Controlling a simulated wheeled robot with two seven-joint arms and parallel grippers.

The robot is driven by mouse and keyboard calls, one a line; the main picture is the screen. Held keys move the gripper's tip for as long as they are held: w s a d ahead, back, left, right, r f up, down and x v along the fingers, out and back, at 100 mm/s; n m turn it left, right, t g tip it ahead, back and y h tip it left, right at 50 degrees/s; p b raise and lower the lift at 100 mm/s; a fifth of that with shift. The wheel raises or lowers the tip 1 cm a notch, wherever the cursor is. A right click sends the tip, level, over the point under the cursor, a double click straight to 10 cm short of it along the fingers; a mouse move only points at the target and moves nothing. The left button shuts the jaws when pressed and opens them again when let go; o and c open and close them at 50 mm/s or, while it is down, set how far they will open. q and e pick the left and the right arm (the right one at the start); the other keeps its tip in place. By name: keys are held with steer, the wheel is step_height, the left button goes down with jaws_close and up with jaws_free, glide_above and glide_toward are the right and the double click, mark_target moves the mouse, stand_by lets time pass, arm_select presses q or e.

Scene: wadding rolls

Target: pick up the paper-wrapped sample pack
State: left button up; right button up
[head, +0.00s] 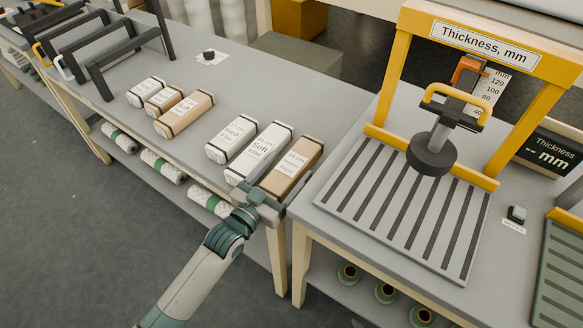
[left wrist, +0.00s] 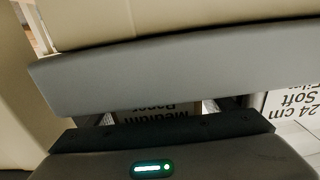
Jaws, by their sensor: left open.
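A brown paper-wrapped pack (head: 294,166), labelled 24 cm, Medium, Paper, lies at the right end of a row of three larger packs near the table's front edge. My left gripper (head: 264,196) is open at the near end of this pack. In the left wrist view, part of its Medium Paper label (left wrist: 155,117) shows between the dark fingers; the rest is hidden by my gripper. I cannot tell whether the fingers touch it. A white Soft Film pack (head: 264,148) lies just left of it and also shows in the left wrist view (left wrist: 295,105). My right gripper is not in view.
A white Hard Film pack (head: 234,138) is further left. Three smaller packs (head: 183,113) lie behind, two of them brown. A yellow thickness gauge (head: 399,70) stands over a slatted plate (head: 396,200) on the right table. Grey table space (head: 235,90) is clear behind the packs.

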mark_target(286, 171)
arm_select(q)
steer(key=c, duration=1.2)
steer(key=shift+r, duration=0.15)
steer(key=shift+r, duration=0.6)
step_height(286, 171, up, 2)
steer(key=shift+r, duration=0.15)
steer(key=s+a+r, duration=0.3)
steer(key=s+a, duration=0.1)
steer(key=s+a+r+b, duration=0.1)
steer(key=s+a+r, duration=0.3)
steer(key=shift+a+r, duration=0.15)
steer(key=shift+a, duration=0.1)
